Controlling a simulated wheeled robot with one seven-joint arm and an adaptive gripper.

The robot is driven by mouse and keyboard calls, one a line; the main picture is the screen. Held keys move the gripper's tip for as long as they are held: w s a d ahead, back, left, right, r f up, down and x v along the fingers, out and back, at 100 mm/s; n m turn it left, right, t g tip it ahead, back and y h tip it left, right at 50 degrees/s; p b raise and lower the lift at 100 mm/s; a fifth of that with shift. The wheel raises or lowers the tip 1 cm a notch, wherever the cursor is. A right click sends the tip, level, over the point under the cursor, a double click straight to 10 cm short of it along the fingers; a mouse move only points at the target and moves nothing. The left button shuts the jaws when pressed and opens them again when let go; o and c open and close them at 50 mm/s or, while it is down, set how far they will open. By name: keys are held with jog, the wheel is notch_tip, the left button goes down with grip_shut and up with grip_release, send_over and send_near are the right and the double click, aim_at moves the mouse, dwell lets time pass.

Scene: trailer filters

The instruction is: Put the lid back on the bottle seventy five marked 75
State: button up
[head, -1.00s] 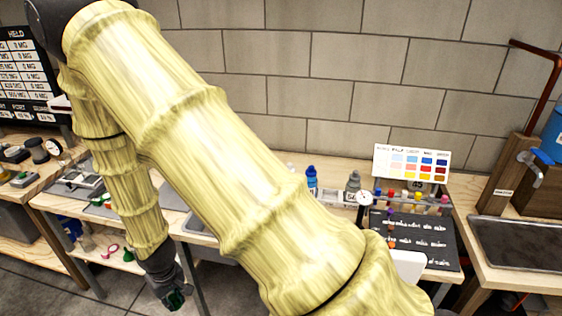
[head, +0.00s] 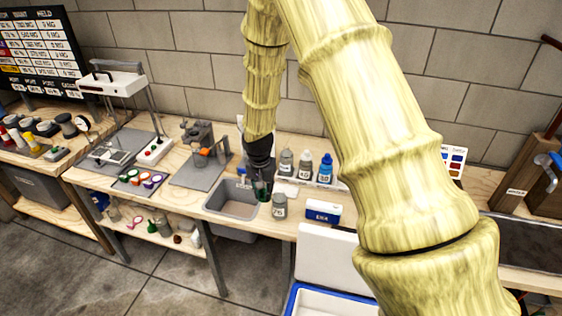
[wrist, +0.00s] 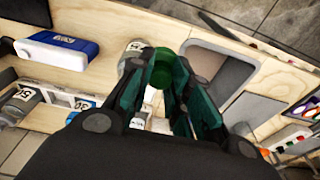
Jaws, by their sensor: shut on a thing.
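My gripper (head: 262,190) hangs over the bench between the grey basin and a small grey bottle. In the wrist view its teal fingers (wrist: 165,85) are closed around a green lid (wrist: 162,66). The grey bottle (head: 279,206) stands upright near the bench's front edge, just right of my gripper; its label seems to read 75, but it is small. In the wrist view that bottle (wrist: 134,54) shows beside the lid, partly hidden by the lid and a finger. The lid appears apart from the bottle, though the gap is hard to judge.
A grey basin (head: 232,210) is left of my gripper. A blue and white box (head: 322,212) lies right of the bottle. Several capped bottles stand behind in a white rack, including a blue one (head: 326,168). A white and blue cooler (head: 322,268) stands in front.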

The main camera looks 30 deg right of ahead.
aim_at(280, 192)
jog(key=w+d+r+m+p, duration=0.1)
jog(key=d+r+m+p, duration=0.2)
jog(key=d, duration=0.4)
jog(key=shift+a+f+b, duration=0.1)
jog(key=shift+f+b, duration=2.45)
jog(key=shift+b, duration=0.05)
jog(key=shift+a+r, duration=0.1)
jog(key=shift+f+p, duration=0.2)
jog(key=shift+p, duration=0.1)
dwell(0.7)
jog(key=o, duration=1.3)
jog(key=shift+c, duration=0.2)
jog(key=shift+r, duration=0.1)
